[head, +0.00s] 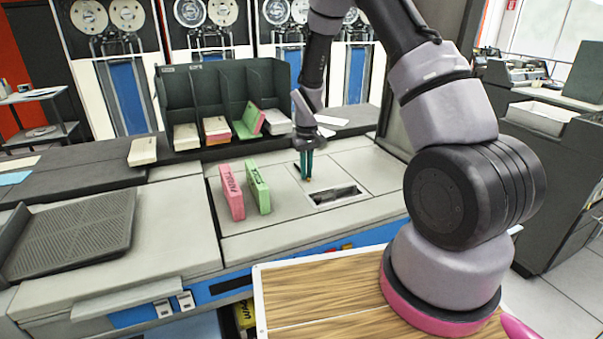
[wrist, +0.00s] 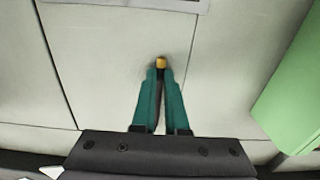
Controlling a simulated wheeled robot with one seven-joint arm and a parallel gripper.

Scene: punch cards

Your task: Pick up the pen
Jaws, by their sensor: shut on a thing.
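My gripper (head: 306,166) points down over the light grey top of the machine, just behind the dark slot. Its teal fingers also show in the wrist view (wrist: 160,88). They are closed around a thin dark pen (wrist: 161,64) with an orange-yellow end that sticks out past the fingertips. Most of the pen is hidden between the fingers. In the head view only a small orange tip shows below the fingers. I cannot tell whether the pen touches the surface.
A pink card block (head: 232,192) and a green card block (head: 258,187) stand upright left of my gripper. A dark rack (head: 180,95) with several card stacks is behind. A dark recess (head: 335,195) lies in front. A wooden tabletop (head: 330,290) is nearest.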

